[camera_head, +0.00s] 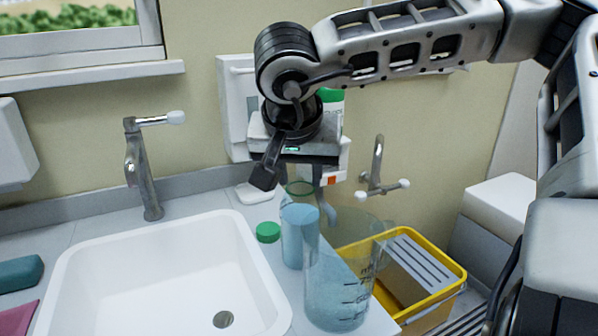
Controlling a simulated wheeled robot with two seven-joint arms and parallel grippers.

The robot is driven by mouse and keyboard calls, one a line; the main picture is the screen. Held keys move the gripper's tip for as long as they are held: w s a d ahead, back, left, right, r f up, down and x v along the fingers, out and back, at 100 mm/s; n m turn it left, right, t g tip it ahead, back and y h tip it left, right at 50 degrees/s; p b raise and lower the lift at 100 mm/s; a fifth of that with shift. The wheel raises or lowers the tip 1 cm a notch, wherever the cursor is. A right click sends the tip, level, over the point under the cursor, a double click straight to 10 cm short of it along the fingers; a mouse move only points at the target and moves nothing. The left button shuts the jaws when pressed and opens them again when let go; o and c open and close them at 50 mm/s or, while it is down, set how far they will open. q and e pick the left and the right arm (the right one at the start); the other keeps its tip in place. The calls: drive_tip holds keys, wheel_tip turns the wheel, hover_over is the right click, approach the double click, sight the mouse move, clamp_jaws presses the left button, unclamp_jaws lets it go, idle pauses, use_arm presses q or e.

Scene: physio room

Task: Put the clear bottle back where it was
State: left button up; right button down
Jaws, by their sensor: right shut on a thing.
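The clear bottle (292,240), with bluish contents and a green ring at its neck, is upright on the counter at the right edge of the sink. My right gripper (294,180) comes down from above, with its fingers on either side of the bottle's neck, shut on it. A green cap (268,232) lies on the counter just left of the bottle. A clear measuring jug (338,292) with dark marks stands in front and to the right, overlapping part of the bottle in view. My left gripper is not in view.
A white sink (165,285) fills the left front, with a tap (143,170) behind it. A yellow-rimmed bin (447,293) sits lower right of the counter. A white item (256,193) lies near the wall. A green-capped container (331,112) is behind my gripper.

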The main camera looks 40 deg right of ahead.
drive_tip(key=shift+r, duration=0.1)
drive_tip(key=c, duration=0.9)
unclamp_jaws()
drive_tip(key=p+v, duration=0.1)
drive_tip(key=v, duration=1.1)
